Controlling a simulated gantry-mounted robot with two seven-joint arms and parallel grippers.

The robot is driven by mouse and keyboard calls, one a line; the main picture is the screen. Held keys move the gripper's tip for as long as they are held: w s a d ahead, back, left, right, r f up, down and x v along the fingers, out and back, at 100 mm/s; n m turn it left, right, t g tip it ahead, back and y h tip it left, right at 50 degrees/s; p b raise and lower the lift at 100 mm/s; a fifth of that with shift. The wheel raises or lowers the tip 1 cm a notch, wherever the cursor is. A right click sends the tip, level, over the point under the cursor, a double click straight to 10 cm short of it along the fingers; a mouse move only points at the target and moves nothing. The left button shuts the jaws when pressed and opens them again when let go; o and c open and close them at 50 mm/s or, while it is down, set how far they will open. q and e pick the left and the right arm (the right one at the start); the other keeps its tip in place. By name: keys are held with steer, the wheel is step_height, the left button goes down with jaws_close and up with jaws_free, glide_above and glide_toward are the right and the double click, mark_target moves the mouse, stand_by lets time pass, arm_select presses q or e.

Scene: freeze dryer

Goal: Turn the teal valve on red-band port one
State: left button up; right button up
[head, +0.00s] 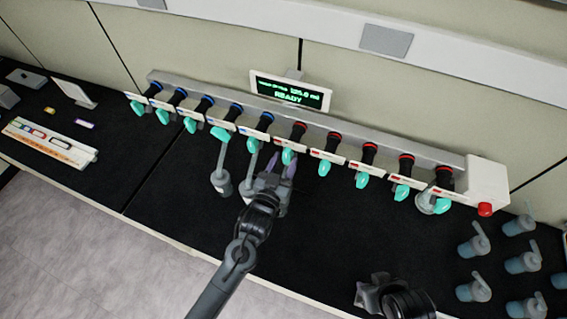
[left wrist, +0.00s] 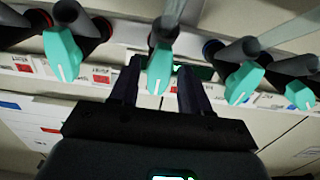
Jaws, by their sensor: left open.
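The manifold (head: 350,150) has a row of black ports, blue-banded on the left and red-banded on the right, each with a teal valve. The valve of red-band port one (head: 287,157) is the leftmost in the red group. My left gripper (head: 281,168) is just below it, fingers open. In the left wrist view this teal valve (left wrist: 160,70) stands between the two open fingers (left wrist: 156,85), with a gap visible on each side; contact is not visible. My right gripper (head: 368,296) is low at the bottom of the head view, away from the manifold; its jaws are unclear.
Neighbouring teal valves sit close on both sides, one at left (left wrist: 62,52) and one at right (left wrist: 243,82) in the wrist view. Grey flasks (head: 222,180) hang beside my left gripper. Several flasks (head: 475,245) stand at right. A display (head: 290,95) reads READY.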

arm_select(q)
steer(key=b+v, duration=0.2)
steer(key=v, duration=0.8)
steer(key=shift+s, duration=0.4)
steer(key=shift+a, duration=0.1)
